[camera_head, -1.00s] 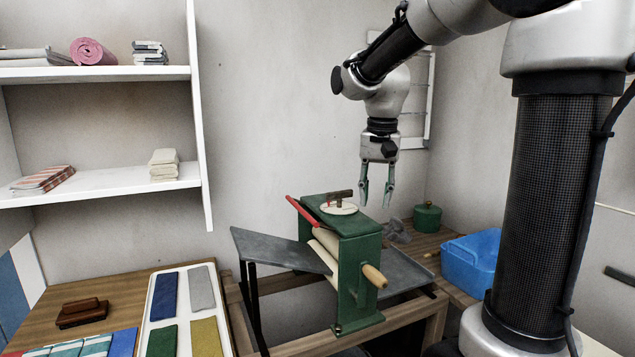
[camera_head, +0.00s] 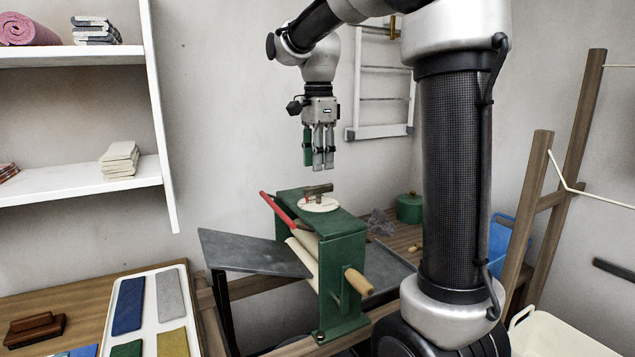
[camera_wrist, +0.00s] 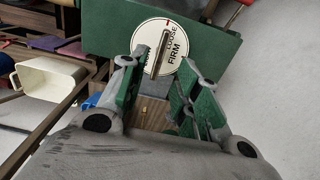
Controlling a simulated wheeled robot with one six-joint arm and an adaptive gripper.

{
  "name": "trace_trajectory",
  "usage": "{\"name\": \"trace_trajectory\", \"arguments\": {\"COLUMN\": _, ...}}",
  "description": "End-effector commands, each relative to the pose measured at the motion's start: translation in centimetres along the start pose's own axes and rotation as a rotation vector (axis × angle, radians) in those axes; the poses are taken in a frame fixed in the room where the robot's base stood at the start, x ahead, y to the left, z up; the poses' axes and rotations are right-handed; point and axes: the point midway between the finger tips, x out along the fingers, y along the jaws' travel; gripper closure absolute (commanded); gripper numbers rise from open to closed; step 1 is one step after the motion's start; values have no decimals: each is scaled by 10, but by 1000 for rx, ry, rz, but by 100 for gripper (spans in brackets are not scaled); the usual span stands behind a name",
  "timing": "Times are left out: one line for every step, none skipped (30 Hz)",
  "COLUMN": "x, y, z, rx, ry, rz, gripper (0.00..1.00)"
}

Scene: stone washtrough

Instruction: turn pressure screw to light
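The pressure screw (camera_head: 318,190) is a brown crossbar handle on top of the green mangle (camera_head: 340,228). Under it lies a round white dial (camera_head: 325,206) with a small red mark. In the wrist view the screw bar (camera_wrist: 162,54) lies across the dial (camera_wrist: 147,38), where "LOOSE" and "FIRM" can be read; another word at the left is partly hidden by a finger. My gripper (camera_head: 323,166) points down above the screw, apart from it. The wrist view shows my gripper (camera_wrist: 158,78) open and empty, its green-padded fingers spread.
A red lever (camera_head: 277,212) and a wooden crank grip (camera_head: 358,281) stick out from the mangle. A grey board (camera_head: 245,250) slopes at its left. A green pot (camera_head: 410,208) stands behind on the right. A wooden rack (camera_head: 540,200) stands further right.

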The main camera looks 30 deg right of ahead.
Motion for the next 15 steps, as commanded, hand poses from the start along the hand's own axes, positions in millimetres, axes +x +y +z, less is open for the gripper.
{"name": "trace_trajectory", "arguments": {"x": 9, "y": 1, "z": 0, "rx": -1, "ry": 0, "rz": 4, "gripper": 68}}
{"name": "trace_trajectory", "arguments": {"x": 15, "y": 1, "z": 0, "rx": -1, "ry": 0, "rz": 4, "gripper": 68}}
{"name": "trace_trajectory", "arguments": {"x": 22, "y": 1, "z": 0, "rx": -1, "ry": 0, "rz": 4, "gripper": 68}}
{"name": "trace_trajectory", "arguments": {"x": 27, "y": 1, "z": 0, "rx": -1, "ry": 0, "rz": 3, "gripper": 68}}
{"name": "trace_trajectory", "arguments": {"x": 32, "y": 1, "z": 0, "rx": -2, "ry": 0, "rz": 3, "gripper": 68}}
{"name": "trace_trajectory", "arguments": {"x": 38, "y": 1, "z": 0, "rx": -2, "ry": 0, "rz": 3, "gripper": 68}}
{"name": "trace_trajectory", "arguments": {"x": 42, "y": 1, "z": 0, "rx": -2, "ry": 0, "rz": 2, "gripper": 68}}
{"name": "trace_trajectory", "arguments": {"x": 46, "y": 1, "z": 0, "rx": -2, "ry": 0, "rz": 2, "gripper": 68}}
{"name": "trace_trajectory", "arguments": {"x": 51, "y": 0, "z": 0, "rx": -2, "ry": 0, "rz": 1, "gripper": 68}}
{"name": "trace_trajectory", "arguments": {"x": 54, "y": 0, "z": 0, "rx": -2, "ry": 0, "rz": 2, "gripper": 68}}
{"name": "trace_trajectory", "arguments": {"x": 56, "y": 0, "z": 0, "rx": -3, "ry": 0, "rz": 1, "gripper": 68}}
{"name": "trace_trajectory", "arguments": {"x": 59, "y": 0, "z": 0, "rx": -3, "ry": 0, "rz": 1, "gripper": 68}}
{"name": "trace_trajectory", "arguments": {"x": 60, "y": 0, "z": 0, "rx": -3, "ry": 0, "rz": 0, "gripper": 68}}
{"name": "trace_trajectory", "arguments": {"x": 61, "y": 0, "z": 0, "rx": -3, "ry": 0, "rz": 0, "gripper": 68}}
{"name": "trace_trajectory", "arguments": {"x": 62, "y": 0, "z": 0, "rx": -3, "ry": 0, "rz": -1, "gripper": 68}}
